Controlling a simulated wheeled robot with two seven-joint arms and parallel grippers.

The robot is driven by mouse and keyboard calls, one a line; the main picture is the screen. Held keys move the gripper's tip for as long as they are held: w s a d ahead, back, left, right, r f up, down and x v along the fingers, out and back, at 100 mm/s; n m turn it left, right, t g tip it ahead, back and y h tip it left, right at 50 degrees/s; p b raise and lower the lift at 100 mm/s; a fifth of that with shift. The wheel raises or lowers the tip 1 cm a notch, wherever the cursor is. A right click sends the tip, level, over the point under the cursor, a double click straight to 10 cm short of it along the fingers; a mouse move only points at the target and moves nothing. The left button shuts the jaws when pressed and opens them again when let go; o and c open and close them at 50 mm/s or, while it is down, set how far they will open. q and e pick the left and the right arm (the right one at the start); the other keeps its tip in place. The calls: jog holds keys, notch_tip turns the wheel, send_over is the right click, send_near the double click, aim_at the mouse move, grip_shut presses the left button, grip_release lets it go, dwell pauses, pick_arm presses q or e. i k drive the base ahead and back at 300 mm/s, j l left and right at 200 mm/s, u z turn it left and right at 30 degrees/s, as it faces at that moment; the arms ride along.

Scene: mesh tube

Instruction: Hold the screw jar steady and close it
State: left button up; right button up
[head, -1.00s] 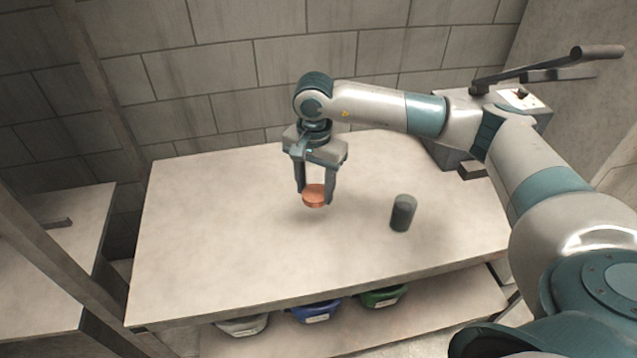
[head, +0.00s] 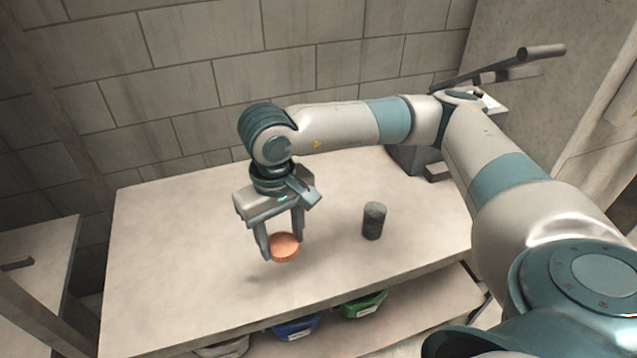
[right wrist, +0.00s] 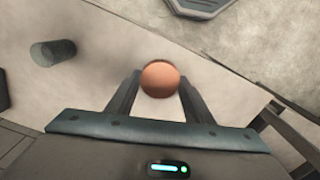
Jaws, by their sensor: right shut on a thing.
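The dark grey jar (head: 374,221) stands upright on the table, right of my right gripper in the head view. It also shows at the upper left of the right wrist view (right wrist: 52,53). My right gripper (head: 283,249) points down and is shut on a round orange-copper lid (head: 284,247), holding it above the table, apart from the jar. The lid sits between the fingertips in the right wrist view (right wrist: 160,79). My left gripper is not in view.
The pale table (head: 180,260) is otherwise clear around the jar. A lever machine (head: 415,160) stands at its back right. Blue (head: 296,328) and green (head: 364,304) bins sit on the shelf below. A block wall (head: 190,80) is behind.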

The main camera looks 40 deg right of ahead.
aim_at(374, 212)
jog(key=k+l, duration=0.2)
jog(key=l, duration=0.2)
jog(key=k+l, duration=0.25)
jog(key=l, duration=0.15)
jog(key=k+l, duration=0.2)
jog(key=l, duration=0.2)
jog(key=k+l, duration=0.45)
jog(key=l, duration=0.3)
jog(key=u, duration=0.05)
